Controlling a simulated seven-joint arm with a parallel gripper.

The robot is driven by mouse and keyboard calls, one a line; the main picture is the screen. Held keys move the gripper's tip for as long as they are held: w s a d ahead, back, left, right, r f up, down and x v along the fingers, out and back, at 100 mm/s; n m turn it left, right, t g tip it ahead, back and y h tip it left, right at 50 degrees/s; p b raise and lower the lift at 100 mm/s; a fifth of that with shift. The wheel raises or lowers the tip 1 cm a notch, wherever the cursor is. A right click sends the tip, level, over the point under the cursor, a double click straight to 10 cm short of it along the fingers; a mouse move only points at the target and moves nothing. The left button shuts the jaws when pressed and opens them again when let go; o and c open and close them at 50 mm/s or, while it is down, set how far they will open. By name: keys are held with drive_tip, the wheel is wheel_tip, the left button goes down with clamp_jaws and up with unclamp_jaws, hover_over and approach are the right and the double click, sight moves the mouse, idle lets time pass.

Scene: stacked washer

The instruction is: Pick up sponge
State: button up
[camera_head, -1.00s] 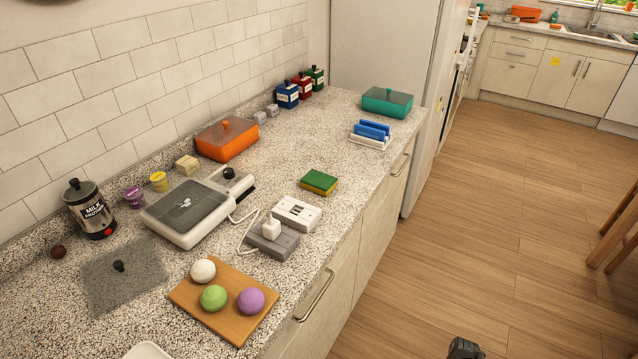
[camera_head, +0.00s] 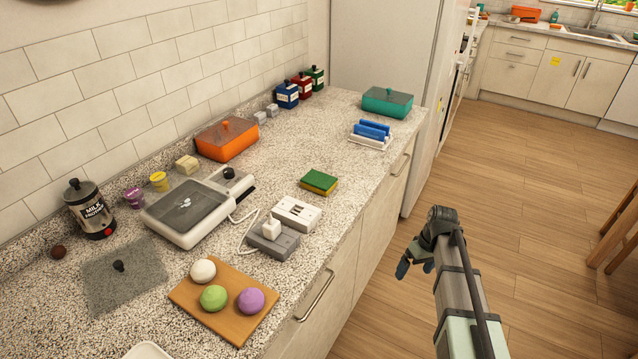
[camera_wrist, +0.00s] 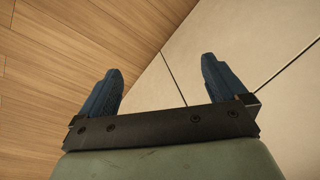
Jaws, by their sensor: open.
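The sponge (camera_head: 318,182), green on top with a yellow layer below, lies flat on the speckled countertop (camera_head: 330,130) in the head view. My gripper (camera_head: 414,266) is over the floor, to the right of the counter's front edge and right of and lower in the picture than the sponge. It also shows in the wrist view (camera_wrist: 160,92), with its two dark blue fingers spread apart and nothing between them. The wrist view shows wooden floor and pale cabinet fronts; the sponge is not in it.
A white power strip and grey box (camera_head: 274,238) with a cable sit close to the sponge. A wooden board (camera_head: 240,320) with several coloured balls lies nearer. A blue item in a white rack (camera_head: 370,138) stands farther back. Counter right of the sponge is clear.

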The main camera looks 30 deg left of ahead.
drive_tip(key=w+a+r+n+t, duration=0.1)
drive_tip(key=w+a+r, duration=0.1)
drive_tip(key=a+r, duration=0.3)
drive_tip(key=w+a+r+n, duration=0.1)
drive_tip(key=w+a+r, duration=0.15)
drive_tip(key=r, duration=0.55)
wheel_tip(320, 180, up, 22)
drive_tip(key=n+y, duration=0.3)
drive_tip(key=n, duration=0.3)
hover_over(320, 179)
drive_tip(key=d, duration=0.6)
drive_tip(key=shift+t, duration=0.3)
drive_tip(key=x, duration=1.3)
drive_tip(key=shift+a+f, duration=0.2)
drive_tip(key=shift+a, duration=0.15)
drive_tip(key=c, duration=1)
drive_tip(key=shift+c, duration=0.2)
drive_tip(key=shift+r, duration=0.15)
